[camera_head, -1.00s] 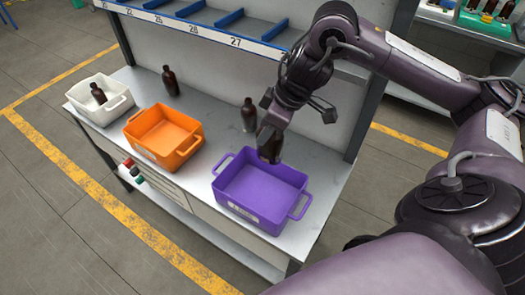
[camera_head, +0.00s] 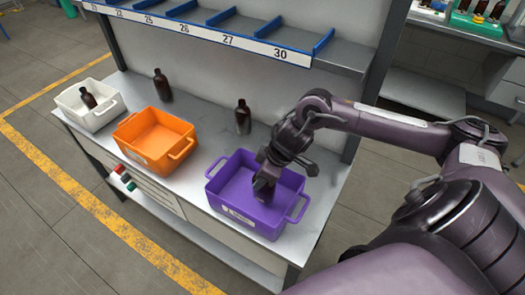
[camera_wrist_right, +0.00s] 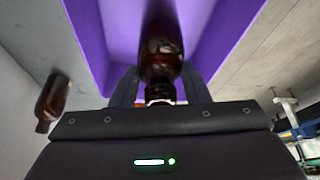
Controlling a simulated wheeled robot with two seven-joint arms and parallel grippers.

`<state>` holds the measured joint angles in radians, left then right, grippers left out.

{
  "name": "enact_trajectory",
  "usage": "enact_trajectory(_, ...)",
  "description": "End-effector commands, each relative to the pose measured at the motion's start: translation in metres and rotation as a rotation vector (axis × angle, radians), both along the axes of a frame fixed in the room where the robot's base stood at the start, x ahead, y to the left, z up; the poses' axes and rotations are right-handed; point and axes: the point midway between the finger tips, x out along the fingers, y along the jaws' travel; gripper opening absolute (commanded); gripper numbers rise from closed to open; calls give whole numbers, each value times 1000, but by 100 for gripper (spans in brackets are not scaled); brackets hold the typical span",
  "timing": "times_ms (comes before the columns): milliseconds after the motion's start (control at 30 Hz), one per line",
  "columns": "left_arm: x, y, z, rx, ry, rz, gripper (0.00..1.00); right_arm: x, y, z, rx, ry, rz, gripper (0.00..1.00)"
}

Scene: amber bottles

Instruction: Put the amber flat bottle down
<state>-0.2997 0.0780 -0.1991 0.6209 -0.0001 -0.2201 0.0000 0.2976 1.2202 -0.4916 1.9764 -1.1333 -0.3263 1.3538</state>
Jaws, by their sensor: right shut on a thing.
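My right gripper (camera_head: 264,186) is inside the purple crate (camera_head: 228,215) in the head view. In the right wrist view it is shut on the neck of an amber flat bottle (camera_wrist_right: 162,50). The bottle's body points away from the gripper, over the purple crate's inside (camera_wrist_right: 215,45). Whether the bottle touches the crate floor cannot be told. In the head view the gripper hides most of the held bottle. My left gripper is not in view.
An orange crate (camera_head: 135,148) and a white crate (camera_head: 85,118) holding an amber bottle (camera_head: 89,98) stand to the left. Two more amber bottles (camera_head: 162,85) (camera_head: 243,117) stand at the back of the table. A shelf (camera_head: 225,42) runs above.

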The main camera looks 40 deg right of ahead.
Motion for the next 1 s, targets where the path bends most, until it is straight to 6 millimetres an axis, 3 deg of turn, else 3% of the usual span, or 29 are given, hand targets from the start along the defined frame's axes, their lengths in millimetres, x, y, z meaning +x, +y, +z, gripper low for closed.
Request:
enact_trajectory(100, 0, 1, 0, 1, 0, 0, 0, 0, 0, -9, 1, -1, 0, 3)
enact_trajectory(867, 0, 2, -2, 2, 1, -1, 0, 0, 0, -21, -1, -2, 1, 3)
enact_trajectory(900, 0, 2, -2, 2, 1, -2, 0, 0, 0, -21, -1, -1, 1, 47)
enact_trajectory(1000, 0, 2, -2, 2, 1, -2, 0, 0, 0, -21, -1, -1, 1, 60)
